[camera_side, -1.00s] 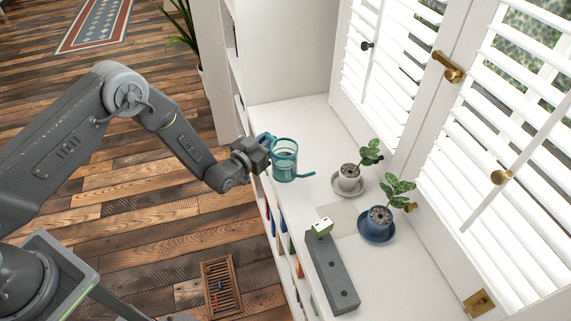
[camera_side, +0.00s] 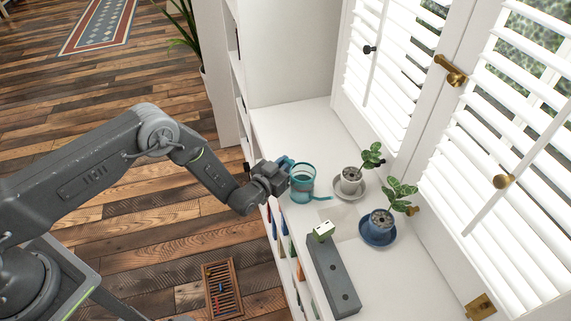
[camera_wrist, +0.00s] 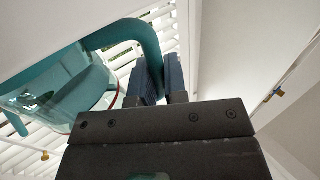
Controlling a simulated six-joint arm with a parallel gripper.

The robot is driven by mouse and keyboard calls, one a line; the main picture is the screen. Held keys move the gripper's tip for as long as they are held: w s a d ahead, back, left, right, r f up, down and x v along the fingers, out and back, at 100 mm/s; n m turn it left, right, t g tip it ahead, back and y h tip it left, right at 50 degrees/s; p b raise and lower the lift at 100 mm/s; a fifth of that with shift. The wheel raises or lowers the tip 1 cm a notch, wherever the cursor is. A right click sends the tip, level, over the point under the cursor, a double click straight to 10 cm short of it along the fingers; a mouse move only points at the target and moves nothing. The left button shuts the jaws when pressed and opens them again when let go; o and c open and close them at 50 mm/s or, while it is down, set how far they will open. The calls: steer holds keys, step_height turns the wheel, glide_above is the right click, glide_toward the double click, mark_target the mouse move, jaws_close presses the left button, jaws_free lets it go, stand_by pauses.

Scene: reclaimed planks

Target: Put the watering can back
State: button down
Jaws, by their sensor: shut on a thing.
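The watering can (camera_side: 302,184) is a see-through teal vessel with a thin spout pointing right, toward the potted plants. It is roughly upright over the white sill; I cannot tell whether its base touches the sill. My gripper (camera_side: 285,163) is at its left side, shut on its handle. In the wrist view the teal handle (camera_wrist: 128,35) curves down to my gripper (camera_wrist: 161,78), and the clear body of the watering can (camera_wrist: 60,90) fills the left.
On the white sill (camera_side: 290,120) stand a plant in a grey pot (camera_side: 350,181) on a saucer and one in a blue pot (camera_side: 380,222). Shuttered windows stand behind. The sill's far left end is clear.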

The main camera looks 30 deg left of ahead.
steer(key=shift+f, duration=0.1)
steer(key=c, duration=1.6)
jaws_free()
steer(key=o, duration=0.4)
steer(key=shift+o, duration=0.2)
steer(key=shift+s, duration=0.2)
steer(key=s+a, duration=0.2)
steer(key=s, duration=0.9)
steer(key=shift+s+a, duration=0.2)
steer(key=shift+s, duration=0.05)
